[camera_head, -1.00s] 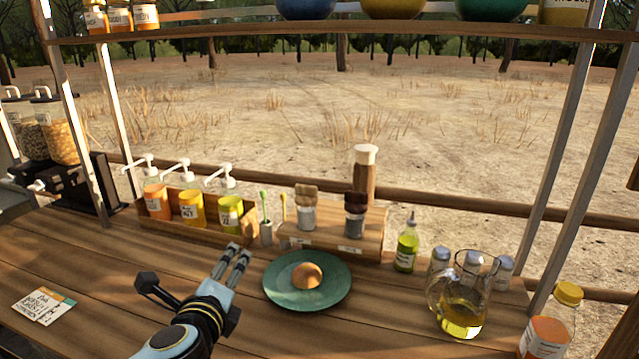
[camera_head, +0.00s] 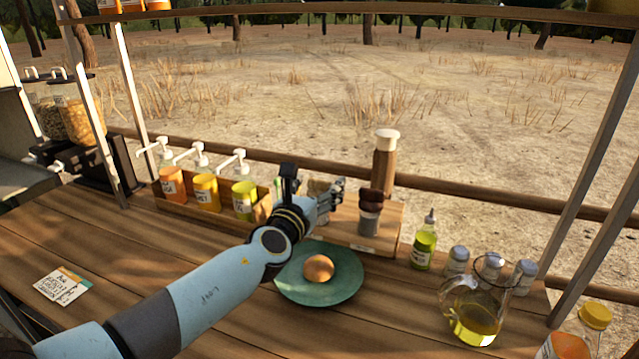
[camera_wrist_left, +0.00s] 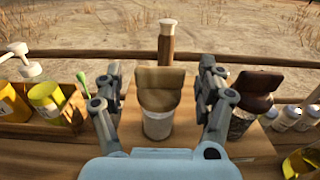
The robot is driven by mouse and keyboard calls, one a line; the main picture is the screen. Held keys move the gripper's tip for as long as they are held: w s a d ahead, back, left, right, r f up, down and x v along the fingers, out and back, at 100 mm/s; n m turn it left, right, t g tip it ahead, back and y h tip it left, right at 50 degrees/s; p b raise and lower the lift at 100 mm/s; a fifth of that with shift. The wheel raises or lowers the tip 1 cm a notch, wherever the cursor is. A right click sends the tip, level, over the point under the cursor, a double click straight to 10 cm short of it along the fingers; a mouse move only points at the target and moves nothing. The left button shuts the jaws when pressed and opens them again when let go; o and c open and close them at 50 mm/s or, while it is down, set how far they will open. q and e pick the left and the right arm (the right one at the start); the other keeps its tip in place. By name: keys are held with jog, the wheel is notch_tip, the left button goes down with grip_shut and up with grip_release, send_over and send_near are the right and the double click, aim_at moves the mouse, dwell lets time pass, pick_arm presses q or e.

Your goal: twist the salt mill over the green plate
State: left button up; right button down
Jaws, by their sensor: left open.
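The salt mill, with a light wooden top and a clear body with pale contents (camera_wrist_left: 160,98), stands upright on a wooden stand. In the left wrist view it is between the two spread fingers of my left gripper (camera_wrist_left: 160,72), which do not visibly touch it. In the head view my left gripper (camera_head: 316,190) is in front of the mill and hides most of it. The green plate (camera_head: 345,289) lies on the counter in front of the stand, with a round brown bun (camera_head: 318,268) on it. My right gripper is not in view.
A dark-topped mill (camera_head: 370,212) stands right of the salt mill, a tall white-capped mill (camera_head: 384,165) behind. A green bottle (camera_head: 424,245) and an oil jug (camera_head: 472,308) are further right. Pump bottles in a wooden box (camera_head: 225,222) stand left. The front-left counter is mostly clear.

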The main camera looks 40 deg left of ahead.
pick_arm(q)
jog(key=shift+w+a, duration=0.15)
jog(key=shift+w, duration=0.45)
